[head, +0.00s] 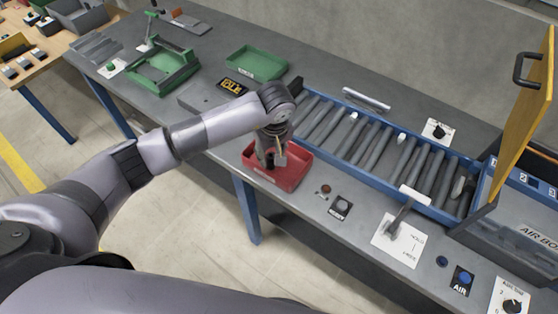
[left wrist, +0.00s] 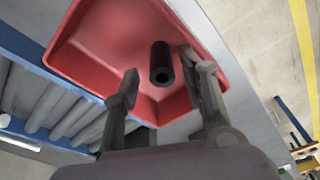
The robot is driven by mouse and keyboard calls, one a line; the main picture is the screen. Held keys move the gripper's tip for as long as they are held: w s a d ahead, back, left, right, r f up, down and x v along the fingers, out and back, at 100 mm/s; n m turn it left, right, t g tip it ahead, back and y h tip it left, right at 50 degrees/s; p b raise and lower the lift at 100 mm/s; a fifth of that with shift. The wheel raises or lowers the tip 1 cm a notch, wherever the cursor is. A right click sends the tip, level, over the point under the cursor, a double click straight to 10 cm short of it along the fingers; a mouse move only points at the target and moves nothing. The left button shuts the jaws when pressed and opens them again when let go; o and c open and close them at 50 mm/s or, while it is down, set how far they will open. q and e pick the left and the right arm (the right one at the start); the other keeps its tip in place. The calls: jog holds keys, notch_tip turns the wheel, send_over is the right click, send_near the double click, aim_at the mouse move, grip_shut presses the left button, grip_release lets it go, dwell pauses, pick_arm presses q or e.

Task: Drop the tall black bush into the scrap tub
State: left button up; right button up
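The red scrap tub (head: 290,178) sits near the front edge of the grey bench, and it fills much of the left wrist view (left wrist: 90,45). The black bush (left wrist: 162,65) shows there as a dark hollow cylinder inside the tub's outline, its open end facing the camera. I cannot tell whether it touches the tub floor. My left gripper (head: 271,158) is over the tub, pointing down. Its fingers (left wrist: 168,88) are spread, with a clear gap between the left finger and the bush; the right finger is close beside it. My right gripper is not in view.
A blue-framed roller tray (head: 345,150) lies right of the tub. A green tray (head: 257,63) and green fixture (head: 163,72) stand farther back. A lever (head: 398,222) and buttons occupy the front right. A yellow door (head: 520,110) stands open at right.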

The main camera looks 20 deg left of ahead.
pick_arm(q)
notch_tip(320, 180, up, 12)
jog(key=s+d, duration=0.1)
jog(key=shift+s, duration=0.2)
dwell(0.5)
jog(key=shift+f, duration=0.1)
